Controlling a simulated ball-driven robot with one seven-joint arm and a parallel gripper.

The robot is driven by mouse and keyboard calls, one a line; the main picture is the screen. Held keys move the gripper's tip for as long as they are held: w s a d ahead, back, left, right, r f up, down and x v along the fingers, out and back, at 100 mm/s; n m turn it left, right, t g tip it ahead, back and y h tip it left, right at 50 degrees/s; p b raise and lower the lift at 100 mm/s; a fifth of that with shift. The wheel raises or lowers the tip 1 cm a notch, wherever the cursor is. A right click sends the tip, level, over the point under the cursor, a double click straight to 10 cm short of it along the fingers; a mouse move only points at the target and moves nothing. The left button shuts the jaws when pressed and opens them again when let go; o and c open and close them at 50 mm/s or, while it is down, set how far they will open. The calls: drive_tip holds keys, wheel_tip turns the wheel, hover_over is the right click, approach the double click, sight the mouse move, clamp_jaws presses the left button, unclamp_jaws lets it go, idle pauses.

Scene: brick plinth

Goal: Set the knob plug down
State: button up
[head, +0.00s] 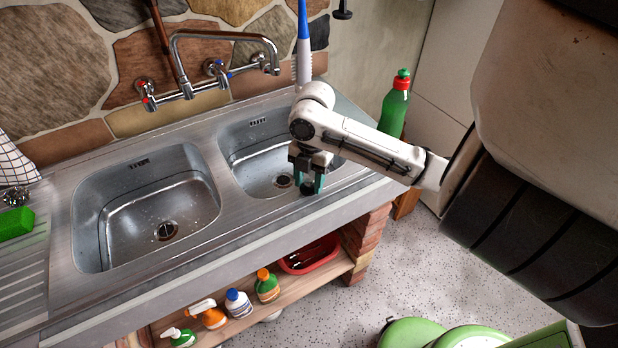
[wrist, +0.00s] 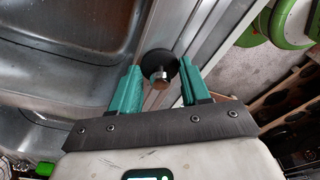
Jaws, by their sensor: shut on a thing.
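The knob plug is a small black disc with a metal knob, seen in the wrist view (wrist: 160,66) between the green fingertips. In the head view it is a small dark shape (head: 307,189), partly hidden by the fingers. My gripper (head: 307,183) points down, shut on the plug, above the steel front rim of the sink unit (head: 262,211), in front of the right basin. In the wrist view my gripper (wrist: 160,78) has one finger on each side of the plug. I cannot tell whether the plug touches the rim.
The left basin (head: 120,215) and right basin (head: 245,150) look empty, each with a drain. A green bottle (head: 396,105) stands right of my arm, and a blue-and-white brush (head: 304,45) is behind it. Several bottles and a red tub (head: 312,256) are on the shelf below. A green sponge (head: 15,223) lies left.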

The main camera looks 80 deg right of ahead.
drive_tip(key=shift+f, duration=0.2)
drive_tip(key=shift+f, duration=0.1)
drive_tip(key=shift+f+b, duration=0.15)
drive_tip(key=shift+b, duration=0.15)
drive_tip(key=o, duration=1)
drive_tip(key=shift+o, duration=0.2)
wheel_tip(320, 180, up, 12)
drive_tip(key=d, duration=0.1)
drive_tip(key=shift+s+d+r, duration=0.2)
drive_tip(key=shift+r, duration=0.05)
